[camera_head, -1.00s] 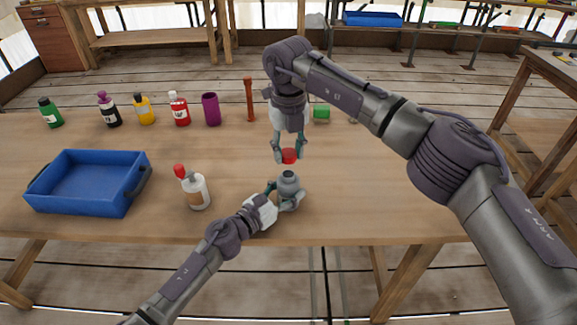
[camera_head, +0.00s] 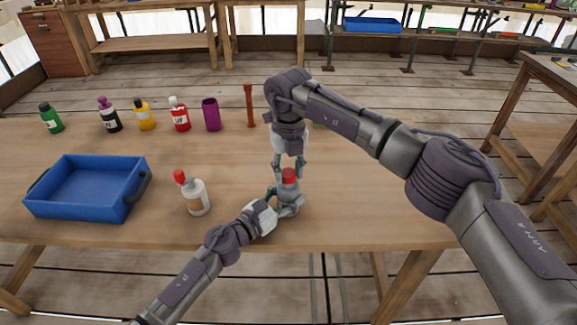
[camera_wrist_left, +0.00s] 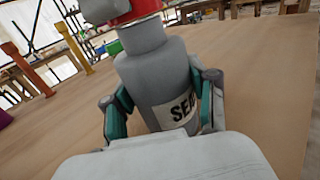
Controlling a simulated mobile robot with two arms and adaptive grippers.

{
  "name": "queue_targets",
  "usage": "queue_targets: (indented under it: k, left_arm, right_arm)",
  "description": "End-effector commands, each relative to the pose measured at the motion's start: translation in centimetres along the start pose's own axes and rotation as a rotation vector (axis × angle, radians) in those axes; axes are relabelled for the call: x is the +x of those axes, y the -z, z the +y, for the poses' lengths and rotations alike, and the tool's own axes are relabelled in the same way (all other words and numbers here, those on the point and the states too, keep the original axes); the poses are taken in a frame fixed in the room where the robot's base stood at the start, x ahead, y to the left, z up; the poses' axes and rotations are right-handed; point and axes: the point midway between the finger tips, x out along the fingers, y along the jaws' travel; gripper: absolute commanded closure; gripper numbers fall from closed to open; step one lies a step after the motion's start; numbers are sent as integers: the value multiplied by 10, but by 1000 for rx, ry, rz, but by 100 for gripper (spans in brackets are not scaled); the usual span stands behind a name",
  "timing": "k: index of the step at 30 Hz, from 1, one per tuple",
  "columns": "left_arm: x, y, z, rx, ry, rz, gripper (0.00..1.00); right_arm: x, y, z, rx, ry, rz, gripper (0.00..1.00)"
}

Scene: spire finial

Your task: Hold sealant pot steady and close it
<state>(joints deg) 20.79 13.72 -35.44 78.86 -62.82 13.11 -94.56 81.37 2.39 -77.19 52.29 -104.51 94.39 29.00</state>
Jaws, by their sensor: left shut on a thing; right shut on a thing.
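The sealant pot (camera_head: 289,195) is a grey bottle standing upright on the table near its front edge. Its label, partly hidden, shows in the left wrist view (camera_wrist_left: 175,112). My left gripper (camera_head: 283,201) is shut around the pot's body, a finger on each side. A red cap (camera_head: 289,174) sits at the top of the pot's neck. My right gripper (camera_head: 289,168) points down from above and is shut on the cap. The cap also shows at the top of the left wrist view (camera_wrist_left: 136,10); whether it is fully seated I cannot tell.
A white bottle with a red cap (camera_head: 194,192) stands left of the pot, and a blue tray (camera_head: 87,214) is further left. Several coloured bottles, a purple cup (camera_head: 211,114) and an orange-brown post (camera_head: 250,105) line the back. The table's right part is clear.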

Motion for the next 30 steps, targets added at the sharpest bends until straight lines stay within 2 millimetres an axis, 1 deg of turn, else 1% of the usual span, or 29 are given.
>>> queue_targets:
  k: [3,18,30]
  left_arm:
    - [0,0,0,0,0,0,100]
    - [0,0,0,0,0,0,100]
    - [0,0,0,0,0,0,100]
  right_arm:
    - [5,0,0,0,0,0,74]
    - [5,0,0,0,0,0,74]
    - [13,0,0,0,0,1,74]
